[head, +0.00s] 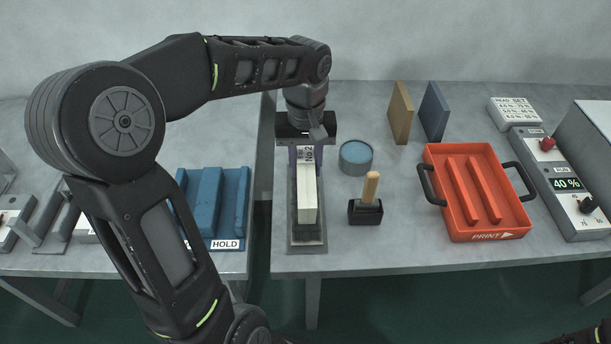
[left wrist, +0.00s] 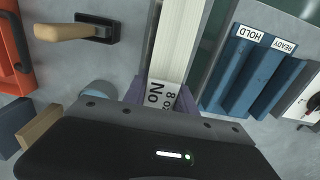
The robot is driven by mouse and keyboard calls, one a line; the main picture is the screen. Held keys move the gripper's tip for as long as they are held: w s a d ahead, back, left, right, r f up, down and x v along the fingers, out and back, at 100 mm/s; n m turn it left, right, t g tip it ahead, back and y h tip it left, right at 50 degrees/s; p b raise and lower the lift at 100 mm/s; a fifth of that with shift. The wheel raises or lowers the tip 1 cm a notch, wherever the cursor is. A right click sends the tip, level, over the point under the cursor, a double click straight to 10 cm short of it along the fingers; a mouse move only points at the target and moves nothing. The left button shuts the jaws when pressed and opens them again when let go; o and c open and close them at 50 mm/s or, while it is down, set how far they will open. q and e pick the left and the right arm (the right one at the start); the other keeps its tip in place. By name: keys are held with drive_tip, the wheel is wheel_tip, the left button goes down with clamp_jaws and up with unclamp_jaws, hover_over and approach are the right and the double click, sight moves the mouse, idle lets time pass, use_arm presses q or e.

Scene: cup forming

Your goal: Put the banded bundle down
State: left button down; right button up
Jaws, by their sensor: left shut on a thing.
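The banded bundle (head: 307,203) is a long white stack with a printed paper band around its far end. It also shows in the left wrist view (left wrist: 178,40), where the band reads "No" and "8 oz". My left gripper (head: 306,155) is shut on its banded end, with a purple finger on each side. The bundle lies lengthwise above a narrow grey stand (head: 307,246) with a dark top. I cannot tell whether it touches the stand. My right gripper is out of view.
A blue grooved rack (head: 246,205) marked HOLD is left, across a gap between tables. Right of the bundle are a blue round tin (head: 356,157), a wooden-handled black tool (head: 366,211) and an orange PRINT tray (head: 437,165). Two boards (head: 401,113) stand behind.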

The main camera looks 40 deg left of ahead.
use_arm(q)
drive_tip(key=shift+r, duration=0.1)
drive_tip(key=shift+f, duration=1.9)
drive_tip(key=shift+f, duration=0.15)
drive_tip(key=c, duration=1)
unclamp_jaws()
wheel_tip(320, 180, up, 12)
drive_tip(key=shift+r, duration=0.15)
